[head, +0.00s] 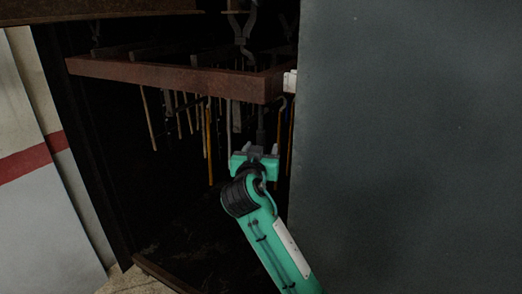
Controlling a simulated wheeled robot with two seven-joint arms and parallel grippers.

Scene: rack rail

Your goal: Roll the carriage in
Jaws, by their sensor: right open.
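The carriage (170,77) is a rust-brown frame with many thin rods and tools hanging below it. It hangs at the mouth of a dark opening, under an upper rail or hanger (242,30). My right gripper (258,153) is green with dark fingers and is open. It is raised below the right part of the frame, close in the picture to a dark hanging part (261,128). I cannot tell whether they touch. The right end of the frame is hidden behind a grey panel. My left gripper is not in view.
A large grey panel (415,140) fills the right side and stands close to my right arm. A pale wall with a red stripe (28,163) is on the left, beside a dark door post (85,140). A low sill (165,275) crosses the floor. The inside is very dark.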

